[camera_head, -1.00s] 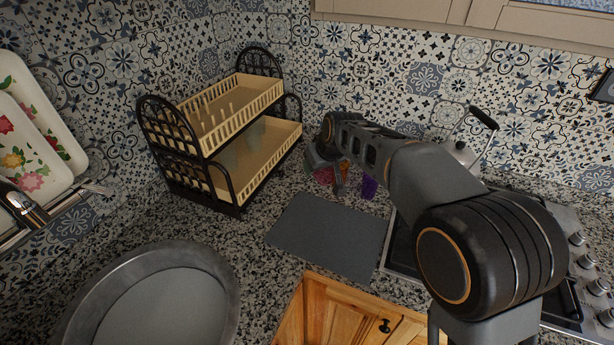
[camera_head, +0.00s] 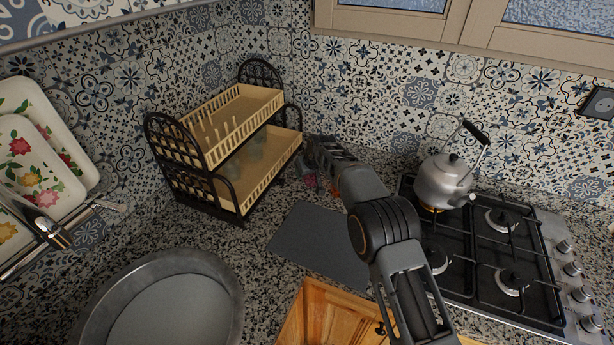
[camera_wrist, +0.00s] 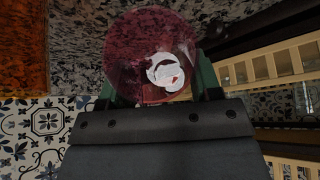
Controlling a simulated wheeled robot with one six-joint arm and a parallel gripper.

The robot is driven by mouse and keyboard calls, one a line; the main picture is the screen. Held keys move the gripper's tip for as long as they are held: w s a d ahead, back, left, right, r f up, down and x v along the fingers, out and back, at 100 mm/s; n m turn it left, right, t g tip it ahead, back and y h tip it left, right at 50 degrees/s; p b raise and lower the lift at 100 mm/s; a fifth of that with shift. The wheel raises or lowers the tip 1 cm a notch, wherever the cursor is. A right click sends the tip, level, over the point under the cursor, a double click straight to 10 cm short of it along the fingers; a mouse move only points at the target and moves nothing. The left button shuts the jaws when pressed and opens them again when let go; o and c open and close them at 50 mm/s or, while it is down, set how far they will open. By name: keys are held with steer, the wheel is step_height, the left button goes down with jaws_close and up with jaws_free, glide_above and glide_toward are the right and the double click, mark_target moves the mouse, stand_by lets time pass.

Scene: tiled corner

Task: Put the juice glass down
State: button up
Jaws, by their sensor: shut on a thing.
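A pink-red translucent juice glass (camera_wrist: 125,55) stands out between my gripper's fingers in the wrist view. A white patch with a red spot shows on or through it. My gripper (camera_wrist: 155,85) is shut on this glass, with one finger at each side. In the head view my gripper (camera_head: 314,160) is at the back of the counter, right of the dish rack, partly hidden by my arm. Pink-red (camera_head: 309,181) shows just below it. Whether the glass base touches the counter cannot be told.
An orange glass (camera_wrist: 22,45) is close by on the left of the wrist view. The two-tier dish rack (camera_head: 225,148) stands left of my gripper. A grey mat (camera_head: 318,245) lies clear in front. A kettle (camera_head: 442,182) sits on the gas hob (camera_head: 480,262) to the right.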

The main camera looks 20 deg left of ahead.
steer(key=shift+w+a+f, duration=0.1)
steer(key=shift+w+f, duration=0.05)
steer(key=shift+f, duration=0.1)
step_height(320, 180, down, 3)
steer(key=shift+r+p, duration=0.1)
steer(key=shift+p, duration=0.3)
steer(key=shift+f+b, duration=0.3)
steer(key=shift+f, duration=0.05)
steer(key=o, duration=1)
steer(key=shift+r, duration=0.1)
steer(key=shift+r+p, duration=0.25)
steer(key=shift+p, duration=0.1)
steer(key=b+v, duration=0.3)
steer(key=v, duration=0.9)
